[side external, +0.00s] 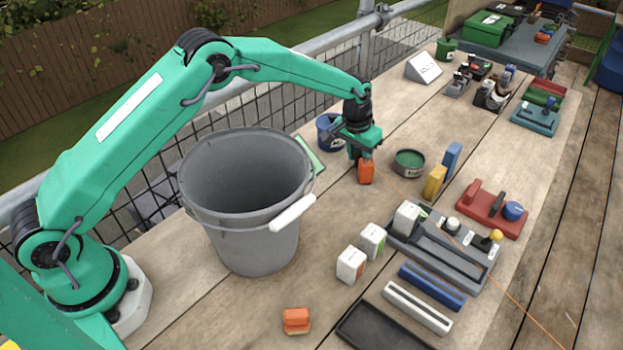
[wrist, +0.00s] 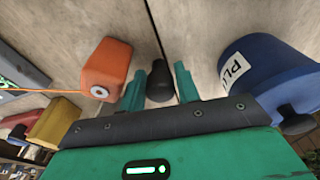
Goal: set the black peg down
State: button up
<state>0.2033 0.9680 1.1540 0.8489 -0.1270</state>
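The black peg (wrist: 159,84) shows in the wrist view between the two green fingers of my gripper (wrist: 160,84). The fingers are on either side of it, and it fills the gap between them. In the side view my gripper (side external: 359,150) points down just behind the orange box, low over the table. The peg cannot be made out there, and I cannot tell whether its lower end touches the wood.
An orange box (side external: 366,171) with a line running from it stands close to my gripper; it also shows in the wrist view (wrist: 108,72). A labelled blue pot (wrist: 262,70) is on the other side. A green tin (side external: 408,163) and large grey bucket (side external: 255,235) stand nearby.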

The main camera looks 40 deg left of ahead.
aim_at(378, 155)
jog(key=c, duration=0.6)
jog(key=shift+w, duration=0.1)
jog(key=shift+w+d, duration=0.25)
jog(key=shift+w, duration=0.8)
jog(key=shift+w+d, duration=0.2)
jog(key=shift+w, duration=0.9)
jog(key=shift+w+d, duration=0.25)
jog(key=shift+w, duration=0.8)
jog(key=shift+w, duration=0.1)
jog(key=o, duration=1)
